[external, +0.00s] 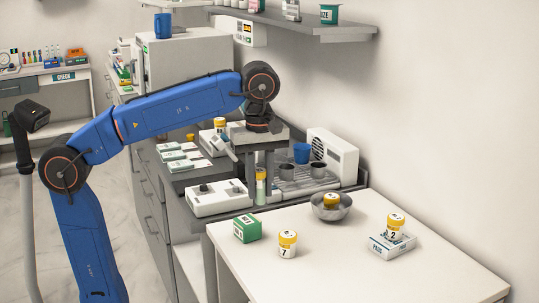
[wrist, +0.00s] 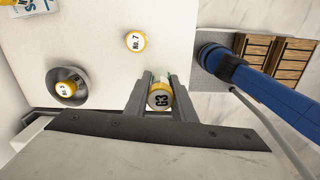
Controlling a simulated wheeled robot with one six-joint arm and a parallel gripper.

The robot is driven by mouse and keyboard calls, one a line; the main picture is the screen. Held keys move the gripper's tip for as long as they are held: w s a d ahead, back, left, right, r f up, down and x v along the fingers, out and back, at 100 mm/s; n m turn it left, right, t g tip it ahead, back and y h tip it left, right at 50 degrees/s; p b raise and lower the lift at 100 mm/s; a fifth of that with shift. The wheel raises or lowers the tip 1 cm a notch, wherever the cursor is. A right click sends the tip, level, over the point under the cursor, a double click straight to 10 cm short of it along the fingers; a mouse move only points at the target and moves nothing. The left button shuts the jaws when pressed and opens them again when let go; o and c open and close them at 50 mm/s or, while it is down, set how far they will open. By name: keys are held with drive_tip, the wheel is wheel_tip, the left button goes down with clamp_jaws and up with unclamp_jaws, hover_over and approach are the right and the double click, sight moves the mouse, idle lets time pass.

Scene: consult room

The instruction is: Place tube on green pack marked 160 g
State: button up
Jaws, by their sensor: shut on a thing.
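My gripper (external: 260,200) is shut on a tube (external: 261,186) with a yellow cap, held upright between the fingers above the back-left edge of the white table. In the wrist view the tube's yellow-rimmed cap (wrist: 160,99) shows a mark like G3 or 63 between the gripper's fingers (wrist: 159,80). A green and white pack (external: 246,228) stands on the white table, lower than and slightly left of the held tube. Its print is too small to read for sure. I cannot make out the pack in the wrist view.
A yellow-capped jar marked 7 (external: 287,244) stands close right of the green pack. A metal bowl (external: 331,207) holds another jar. A jar marked 2 (external: 395,226) stands on a white pack (external: 391,245). The table's front right (external: 370,278) is clear.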

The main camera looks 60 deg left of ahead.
drive_tip(key=a+r, duration=0.2)
drive_tip(key=a, duration=0.5)
hover_over(247, 219)
drive_tip(key=shift+m, duration=0.4)
drive_tip(key=shift+f, duration=4.9)
drive_tip(key=shift+f, duration=0.15)
drive_tip(key=o, duration=1)
wheel_tip(247, 219, up, 12)
drive_tip(key=shift+r, duration=0.15)
